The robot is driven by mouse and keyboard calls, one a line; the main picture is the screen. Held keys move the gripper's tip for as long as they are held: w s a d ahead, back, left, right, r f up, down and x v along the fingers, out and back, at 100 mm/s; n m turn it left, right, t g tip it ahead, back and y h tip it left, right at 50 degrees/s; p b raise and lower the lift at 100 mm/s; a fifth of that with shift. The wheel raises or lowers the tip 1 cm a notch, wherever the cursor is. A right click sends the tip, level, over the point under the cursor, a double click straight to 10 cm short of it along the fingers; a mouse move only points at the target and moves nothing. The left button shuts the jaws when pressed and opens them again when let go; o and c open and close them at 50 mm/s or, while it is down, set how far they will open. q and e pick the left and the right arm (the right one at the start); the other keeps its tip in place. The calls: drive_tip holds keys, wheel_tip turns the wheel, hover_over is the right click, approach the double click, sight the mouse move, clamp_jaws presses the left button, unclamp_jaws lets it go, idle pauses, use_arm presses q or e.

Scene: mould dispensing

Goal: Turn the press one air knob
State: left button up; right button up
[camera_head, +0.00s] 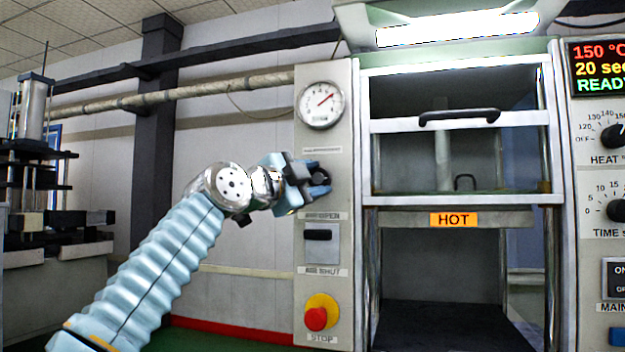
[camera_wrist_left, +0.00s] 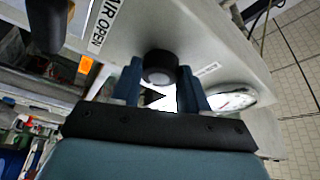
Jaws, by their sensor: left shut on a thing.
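The press one air knob (camera_head: 320,177) is a round black knob on the grey left-hand panel of the press, below the round pressure gauge (camera_head: 320,104). My left gripper (camera_head: 312,178) reaches it from the left, with its blue fingers on either side of it. In the left wrist view the knob (camera_wrist_left: 160,66) sits between the two fingertips (camera_wrist_left: 158,80), which are shut on it. A white pointer mark shows near the knob between the fingers. The gauge's red needle points up and right. The gripper partly covers the knob in the head view. My right gripper is not in view.
Below the knob are a black lever (camera_head: 318,235) in a plate marked SHUT and a red STOP button (camera_head: 316,318). The press chamber, with a handled guard (camera_head: 458,117) and a HOT label (camera_head: 453,220), stands to the right. Another machine (camera_head: 40,220) stands far left.

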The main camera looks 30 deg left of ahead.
use_arm(q)
drive_tip(key=shift+f, duration=0.1)
drive_tip(key=o, duration=1.1)
drive_tip(key=shift+c, duration=0.2)
drive_tip(key=b+v, duration=0.4)
drive_tip(key=v, duration=0.9)
drive_tip(key=shift+s+b, duration=0.4)
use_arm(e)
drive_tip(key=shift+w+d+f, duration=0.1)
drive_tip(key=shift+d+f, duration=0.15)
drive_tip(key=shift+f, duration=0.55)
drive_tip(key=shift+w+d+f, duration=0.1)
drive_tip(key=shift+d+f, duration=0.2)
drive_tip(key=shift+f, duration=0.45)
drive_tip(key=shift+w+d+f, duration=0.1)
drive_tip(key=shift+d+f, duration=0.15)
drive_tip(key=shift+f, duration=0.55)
